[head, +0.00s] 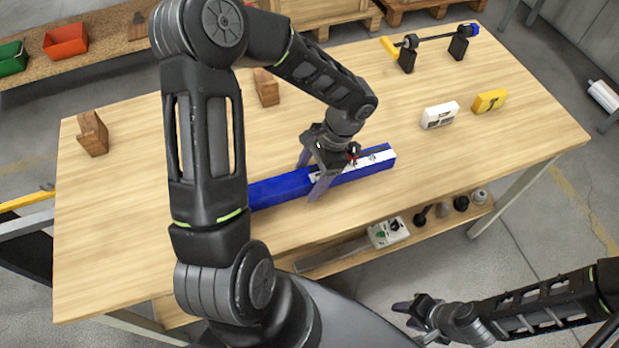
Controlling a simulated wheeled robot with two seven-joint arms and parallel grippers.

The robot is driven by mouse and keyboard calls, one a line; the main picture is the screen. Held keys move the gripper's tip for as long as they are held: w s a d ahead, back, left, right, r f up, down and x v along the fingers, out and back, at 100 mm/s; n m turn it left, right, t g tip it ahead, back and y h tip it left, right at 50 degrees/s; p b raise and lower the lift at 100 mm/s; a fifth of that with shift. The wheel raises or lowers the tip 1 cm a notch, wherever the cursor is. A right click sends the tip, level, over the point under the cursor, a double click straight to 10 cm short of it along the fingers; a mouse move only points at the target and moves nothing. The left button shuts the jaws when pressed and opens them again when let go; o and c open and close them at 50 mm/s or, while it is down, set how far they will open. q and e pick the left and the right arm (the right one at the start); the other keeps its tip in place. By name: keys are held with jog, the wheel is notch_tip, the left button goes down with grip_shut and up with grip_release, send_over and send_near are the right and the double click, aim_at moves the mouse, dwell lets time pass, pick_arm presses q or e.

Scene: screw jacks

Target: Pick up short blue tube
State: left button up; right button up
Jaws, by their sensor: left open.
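A blue tube (275,191) lies on the wooden table, running from behind my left arm up to the right. A white strip with small fittings (378,157) lies along the top of its right part. My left gripper (313,172) is open over the tube, with one finger on its far side and one on its near side. Whether the fingers touch it, I cannot tell. The tube's left end is hidden by my arm. My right gripper (405,316) hangs low at the bottom right, off the table's front edge, with its fingers apart and empty.
Wooden blocks stand at the left (93,134) and back (266,87). A white block (439,115) and a yellow block (489,100) stand on the right. A rod with a blue end (440,38) rests on black stands behind. A lower shelf (440,218) holds small parts.

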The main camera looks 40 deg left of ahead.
pick_arm(q)
jog(key=shift+c, duration=0.4)
grip_shut()
dwell(0.4)
jog(key=shift+r, duration=0.1)
